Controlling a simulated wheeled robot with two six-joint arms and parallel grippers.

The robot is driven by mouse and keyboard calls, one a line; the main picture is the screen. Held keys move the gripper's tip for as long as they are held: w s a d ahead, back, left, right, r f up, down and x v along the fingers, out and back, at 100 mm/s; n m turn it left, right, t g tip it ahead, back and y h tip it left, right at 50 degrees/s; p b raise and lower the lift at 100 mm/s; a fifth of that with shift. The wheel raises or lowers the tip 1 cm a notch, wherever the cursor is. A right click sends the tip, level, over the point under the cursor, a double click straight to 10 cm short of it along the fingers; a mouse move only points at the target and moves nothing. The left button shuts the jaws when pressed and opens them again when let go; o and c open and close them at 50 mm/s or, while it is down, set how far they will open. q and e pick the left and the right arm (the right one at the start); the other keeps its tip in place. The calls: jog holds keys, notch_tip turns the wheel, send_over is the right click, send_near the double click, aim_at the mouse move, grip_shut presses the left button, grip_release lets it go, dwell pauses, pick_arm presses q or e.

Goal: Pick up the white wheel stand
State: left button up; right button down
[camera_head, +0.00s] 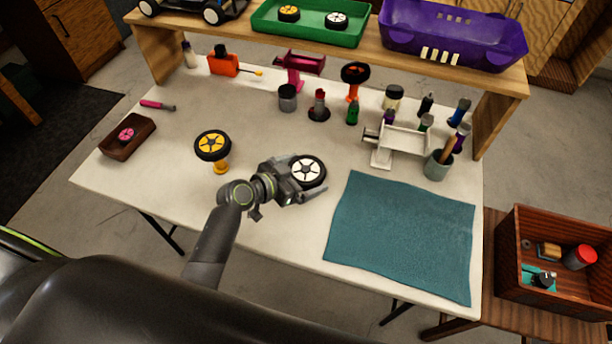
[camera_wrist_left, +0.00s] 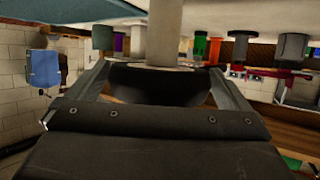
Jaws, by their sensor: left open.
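The white wheel stand is a pale post (camera_wrist_left: 165,32) under a black-tyred wheel with a white hub (camera_head: 307,171), near the middle of the table. In the head view the wheel hides the post. My left gripper (camera_head: 303,180) is open, with one finger on either side of the wheel and stand. In the left wrist view, which looks upside down, the post and the dark wheel (camera_wrist_left: 160,82) stand between the two fingers (camera_wrist_left: 158,70). I cannot tell whether either finger touches them. My right gripper is not in view.
A yellow-hubbed wheel on a yellow stand (camera_head: 220,167) is left of the gripper. A teal mat (camera_head: 400,235) lies to the right. A white stand-like piece (camera_head: 400,138), a grey cup (camera_head: 438,166) and several small bottles are behind. The table's front left is clear.

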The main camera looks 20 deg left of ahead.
pick_arm(q)
jog(key=c, duration=0.7)
jog(key=shift+r, duration=0.1)
